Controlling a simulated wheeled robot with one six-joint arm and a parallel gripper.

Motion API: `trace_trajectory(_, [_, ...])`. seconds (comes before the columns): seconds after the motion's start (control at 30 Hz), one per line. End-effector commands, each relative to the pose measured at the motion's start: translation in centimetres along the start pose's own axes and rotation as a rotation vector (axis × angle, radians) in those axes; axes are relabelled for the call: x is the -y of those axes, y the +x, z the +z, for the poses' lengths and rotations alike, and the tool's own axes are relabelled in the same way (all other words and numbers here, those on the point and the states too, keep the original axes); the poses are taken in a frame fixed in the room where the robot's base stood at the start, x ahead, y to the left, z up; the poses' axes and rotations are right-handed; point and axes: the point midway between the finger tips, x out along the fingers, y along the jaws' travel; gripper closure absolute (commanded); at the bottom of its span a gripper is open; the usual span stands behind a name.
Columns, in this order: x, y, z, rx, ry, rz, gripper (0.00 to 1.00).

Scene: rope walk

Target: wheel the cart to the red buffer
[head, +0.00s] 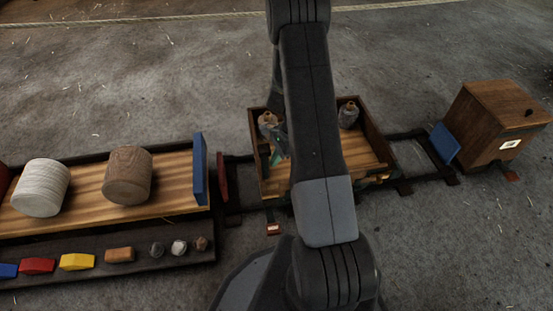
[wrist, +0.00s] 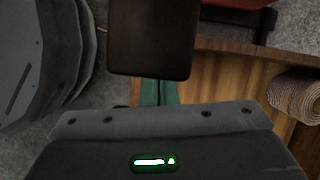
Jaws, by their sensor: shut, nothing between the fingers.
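The cart (head: 378,133) is an open wooden box on dark rails near the middle of the head view, partly hidden by my arm. Bobbins stand at its back edge. The red buffer (head: 222,177) is an upright red plate at the left end of the rails, a short gap from the cart's left side. My gripper (wrist: 160,92) is shut and empty; its narrow green tips show in the wrist view above a wooden surface. In the head view it is mostly hidden by my arm, around the cart's left part. Contact with the cart cannot be told.
A blue plate (head: 445,143) stands at the rails' right end, before a wooden box (head: 497,117). At left, a wooden platform (head: 176,191) carries large spools and a blue end plate (head: 200,170). Coloured blocks line its front.

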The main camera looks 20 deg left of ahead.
Motion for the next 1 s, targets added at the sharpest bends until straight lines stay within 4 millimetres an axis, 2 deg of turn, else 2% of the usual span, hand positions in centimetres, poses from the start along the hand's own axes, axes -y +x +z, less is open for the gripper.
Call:
trace_trajectory(0.17, [0.4,0.5,1.7,0.000,-0.005,0.001,1.00])
trace_trajectory(0.5, [2.0,3.5,9.3,0.000,-0.007,0.003,1.00])
trace_trajectory(0.63, [2.5,4.5,11.8,0.001,-0.004,0.002,1.00])
trace_trajectory(0.8, [2.9,5.3,13.3,0.000,-0.001,0.000,1.00])
trace_trajectory(1.0, [2.9,5.4,13.6,0.002,0.000,0.000,1.00])
